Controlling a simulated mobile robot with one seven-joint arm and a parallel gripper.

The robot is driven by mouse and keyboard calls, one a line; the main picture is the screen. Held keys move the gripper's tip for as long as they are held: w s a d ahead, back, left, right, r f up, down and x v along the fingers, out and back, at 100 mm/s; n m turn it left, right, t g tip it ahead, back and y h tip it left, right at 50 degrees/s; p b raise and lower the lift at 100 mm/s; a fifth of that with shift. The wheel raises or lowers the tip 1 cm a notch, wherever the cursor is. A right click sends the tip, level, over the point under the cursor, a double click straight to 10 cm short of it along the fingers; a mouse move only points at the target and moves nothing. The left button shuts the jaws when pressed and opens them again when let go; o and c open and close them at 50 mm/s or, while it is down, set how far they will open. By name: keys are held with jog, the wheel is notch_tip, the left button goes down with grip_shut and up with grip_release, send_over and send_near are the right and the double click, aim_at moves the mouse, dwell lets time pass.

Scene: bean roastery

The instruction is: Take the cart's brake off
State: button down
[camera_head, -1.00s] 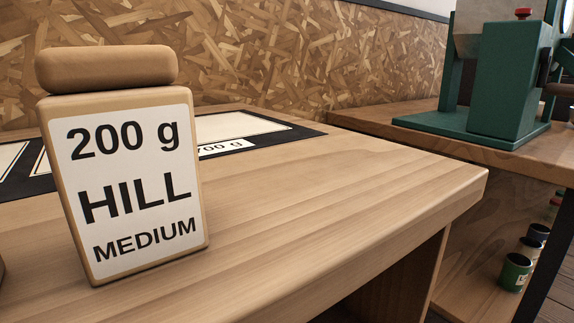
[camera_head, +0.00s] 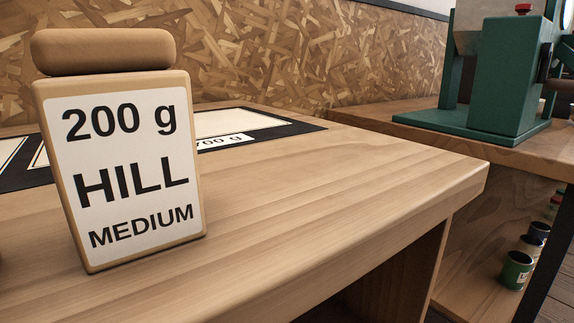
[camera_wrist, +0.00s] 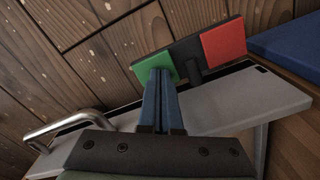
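The wrist view shows a dark two-part rocker with a green pad (camera_wrist: 157,67) on the left and a red pad (camera_wrist: 224,42) on the right. It stands at the edge of a long grey slab (camera_wrist: 250,100), which looks like part of the cart. My gripper (camera_wrist: 161,76) has its two blue fingers together, with nothing visible between them. Their tips are at the green pad's lower edge and cover part of it; I cannot tell whether they touch. The head view shows neither the rocker nor my gripper.
A bent metal handle (camera_wrist: 60,128) is at the slab's left, and a blue surface (camera_wrist: 290,45) at the right.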

jog(key=shift+f, duration=0.35)
notch_tip(320, 180, up, 7)
jog(key=p, duration=0.7)
jog(key=shift+r+p, duration=0.1)
jog(key=shift+p, duration=0.3)
jog(key=shift+s, duration=0.1)
